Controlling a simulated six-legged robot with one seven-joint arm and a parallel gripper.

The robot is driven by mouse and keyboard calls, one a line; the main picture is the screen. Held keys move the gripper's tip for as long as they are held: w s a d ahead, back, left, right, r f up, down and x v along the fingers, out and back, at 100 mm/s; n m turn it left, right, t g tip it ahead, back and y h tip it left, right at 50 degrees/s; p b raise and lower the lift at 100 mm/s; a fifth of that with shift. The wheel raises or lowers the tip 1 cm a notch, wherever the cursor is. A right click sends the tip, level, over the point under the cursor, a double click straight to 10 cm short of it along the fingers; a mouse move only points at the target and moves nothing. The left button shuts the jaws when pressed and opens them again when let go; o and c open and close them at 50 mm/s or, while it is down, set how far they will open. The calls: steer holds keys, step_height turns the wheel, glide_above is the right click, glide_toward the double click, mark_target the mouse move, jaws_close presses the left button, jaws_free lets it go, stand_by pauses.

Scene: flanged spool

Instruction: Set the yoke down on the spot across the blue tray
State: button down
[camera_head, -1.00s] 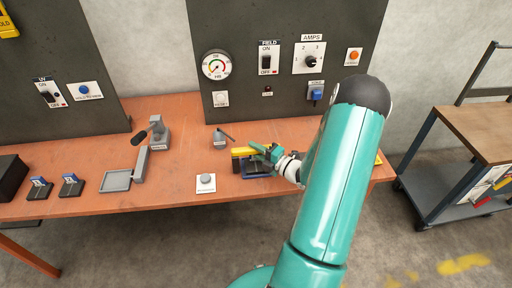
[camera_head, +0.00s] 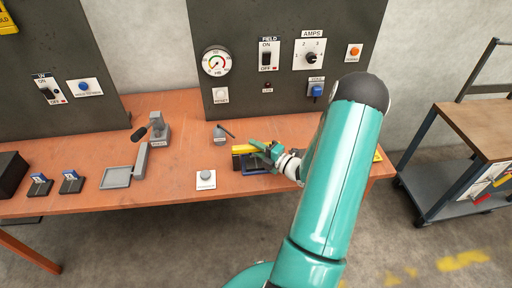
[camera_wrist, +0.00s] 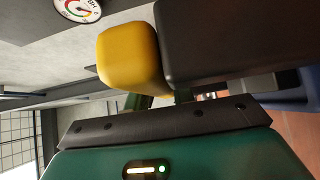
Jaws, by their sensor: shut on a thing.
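The yoke, with a yellow end (camera_head: 244,149) and a dark body, is at the front of the orange bench in the head view. The wrist view shows its yellow block (camera_wrist: 128,55) and dark bar (camera_wrist: 240,38) close up. My gripper (camera_head: 266,154) is shut on the yoke; its fingers are mostly hidden in the wrist view. The blue tray (camera_head: 250,187) shows just below the yoke, partly hidden by it and my gripper. A blue part is at the right edge of the wrist view. I cannot tell whether yoke and tray touch.
A white push-button plate (camera_head: 206,180) sits left of the tray. A small grey lever block (camera_head: 219,141) stands behind it. A grey tray (camera_head: 116,177) and a lever clamp (camera_head: 158,132) are farther left. A dark panel (camera_head: 240,110) rises behind. A cart (camera_head: 470,150) is at right.

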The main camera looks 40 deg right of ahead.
steer(key=shift+f, duration=0.15)
steer(key=c, duration=1.1)
jaws_free()
steer(key=shift+f, duration=0.15)
steer(key=shift+s, duration=0.1)
steer(key=s, duration=0.4)
steer(key=s+d, duration=0.1)
steer(key=s, duration=0.4)
steer(key=s+d, duration=0.1)
steer(key=s, duration=0.3)
steer(key=shift+s+d, duration=0.2)
steer(key=shift+d, duration=0.05)
